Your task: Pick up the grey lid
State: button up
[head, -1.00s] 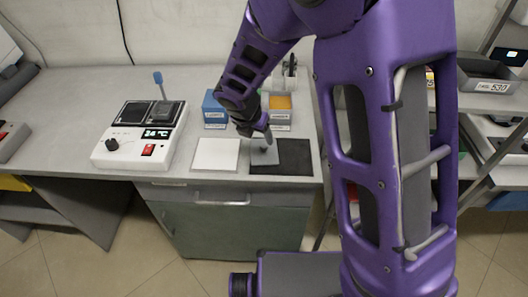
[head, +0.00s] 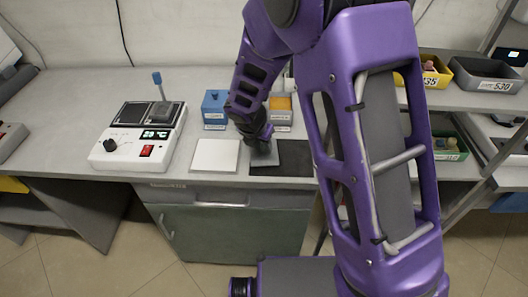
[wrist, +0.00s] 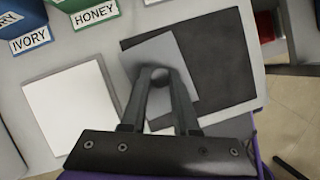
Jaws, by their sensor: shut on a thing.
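The grey lid (wrist: 183,50) is a flat square plate with a small round knob. It lies partly over the dark mat (wrist: 222,52); in the head view the lid (head: 266,158) shows only in part under my arm. My gripper (wrist: 162,76) is over the lid with its two fingers closed on the knob. In the head view my gripper (head: 262,148) points down at the lid. I cannot tell any gap between lid and mat.
A white square plate (head: 215,155) lies left of the lid. A white device with dial and red switch (head: 140,140) stands further left. Shelves with bins (head: 485,84) are at the right.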

grip_shut()
jog(key=shift+r, duration=0.1)
